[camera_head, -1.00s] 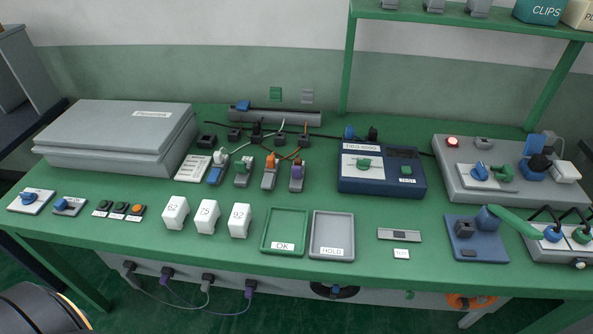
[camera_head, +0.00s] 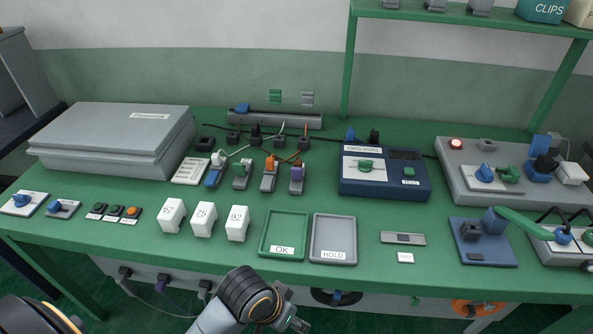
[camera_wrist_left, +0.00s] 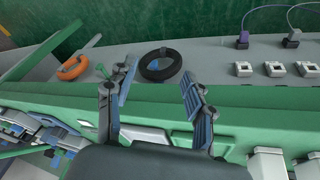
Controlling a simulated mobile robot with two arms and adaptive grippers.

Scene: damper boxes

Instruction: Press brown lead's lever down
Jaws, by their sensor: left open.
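I cannot tell for sure which lever is the brown lead's. My left gripper (camera_head: 290,317) is low at the table's front edge, well in front of the connectors. In the left wrist view its two fingers (camera_wrist_left: 157,92) are apart and empty. My right gripper is not in view.
White blocks (camera_head: 203,220), a green OK tray (camera_head: 284,254) and a grey HOLD tray (camera_head: 333,258) stand between the front edge and the connectors. A blue tester (camera_head: 383,187) is to their right, a large grey case (camera_head: 115,138) to their left. A black ring (camera_wrist_left: 160,65) hangs at the front.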

